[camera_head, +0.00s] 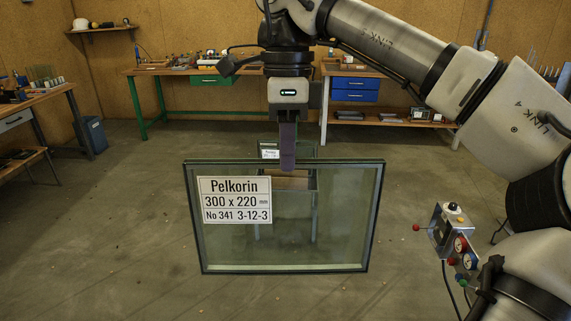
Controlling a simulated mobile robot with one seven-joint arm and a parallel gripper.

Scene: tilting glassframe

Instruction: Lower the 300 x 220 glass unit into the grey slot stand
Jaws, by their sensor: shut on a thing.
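The glass unit (300,235) is a clear double pane with a dark frame edge and a white label reading Pelkorin 300 x 220 mm. It hangs upright, nearly level, facing me in the middle of the head view. My gripper (288,162) is shut on its top edge, a little right of the middle. Behind the glass stands a grey frame with thin legs (315,210), seen partly through the pane, with a small white label (269,150) at its upper left. I cannot tell whether this is the slot stand; its slot does not show clearly.
A control box (447,235) with gauges and buttons stands at the right, near my arm. Workbenches with green (205,79) and blue (355,88) drawers line the back wall. Another bench (35,100) is at the left, with a blue bin (92,135). The floor around the glass is mostly clear.

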